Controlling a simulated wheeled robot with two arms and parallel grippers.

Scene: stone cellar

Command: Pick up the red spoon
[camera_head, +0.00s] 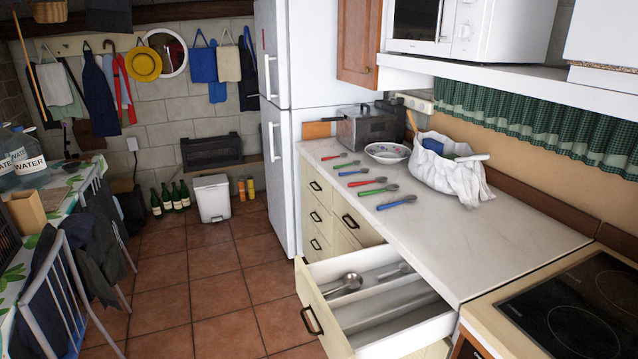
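Several spoons with coloured handles lie in a row on the white countertop (470,250). A red spoon (367,182) lies in the middle of the row, between a blue spoon (354,172) and a green spoon (377,190). Another small red-handled utensil (334,156) lies at the far end. A blue spoon (397,202) is nearest. Neither of my grippers is in view.
A drawer (345,265) stands open below the counter, with metal utensils inside. A white bag (448,175), a bowl (387,153) and a grey metal box (362,132) stand behind the spoons. A hob (575,305) is at the right. The tiled floor (215,285) is mostly clear.

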